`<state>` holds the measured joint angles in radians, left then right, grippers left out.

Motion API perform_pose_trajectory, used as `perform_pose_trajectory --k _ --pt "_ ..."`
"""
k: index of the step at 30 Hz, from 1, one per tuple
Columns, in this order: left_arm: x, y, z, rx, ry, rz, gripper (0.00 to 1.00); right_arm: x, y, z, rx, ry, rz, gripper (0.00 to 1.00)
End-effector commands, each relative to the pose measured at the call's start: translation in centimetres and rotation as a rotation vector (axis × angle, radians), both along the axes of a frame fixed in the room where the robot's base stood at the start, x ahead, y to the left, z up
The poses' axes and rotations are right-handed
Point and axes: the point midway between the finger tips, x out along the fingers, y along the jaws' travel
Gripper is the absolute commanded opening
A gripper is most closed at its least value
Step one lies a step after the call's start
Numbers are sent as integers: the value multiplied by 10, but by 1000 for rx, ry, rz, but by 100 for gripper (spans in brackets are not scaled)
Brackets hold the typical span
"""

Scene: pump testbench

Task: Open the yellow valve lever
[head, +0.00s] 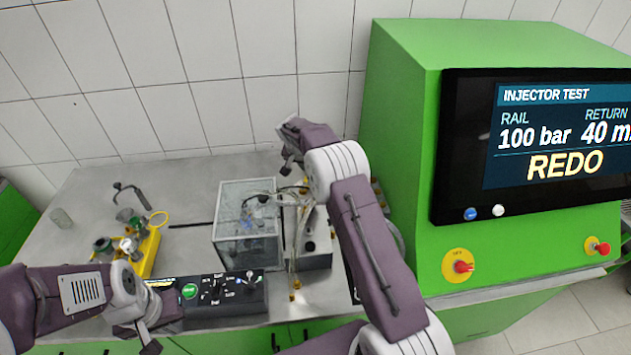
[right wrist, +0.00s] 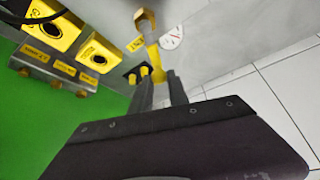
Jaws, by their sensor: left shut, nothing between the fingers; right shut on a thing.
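The yellow valve lever (right wrist: 155,56) shows in the right wrist view, reaching down from a brass-coloured fitting against the grey panel. Its lower end lies between the fingertips of my right gripper (right wrist: 161,82), which is shut on it. In the head view, my right gripper (head: 288,162) is at the back of the bench, behind the clear box. The lever cannot be made out there, near my arm. My left gripper (head: 150,346) is shut and empty at the lower left, in front of the control box.
A clear box (head: 232,252) stands mid-bench beside a grey unit. A control box (head: 222,300) with knobs is at the front. The green cabinet's screen (head: 560,135) reads REDO.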

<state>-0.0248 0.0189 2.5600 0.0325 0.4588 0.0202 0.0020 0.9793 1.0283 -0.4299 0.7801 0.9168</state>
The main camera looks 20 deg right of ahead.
Motion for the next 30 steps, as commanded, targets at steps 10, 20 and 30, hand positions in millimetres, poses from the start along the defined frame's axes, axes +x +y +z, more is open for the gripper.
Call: perform_pose_trajectory --k 10,20,30 --pt "0 0 2 0 0 0 0 4 1 4 -3 -9 2 5" --pt "0 0 12 0 0 0 0 13 15 5 -3 -9 3 4" --pt "0 0 11 0 0 0 0 13 16 3 -3 -8 1 54"
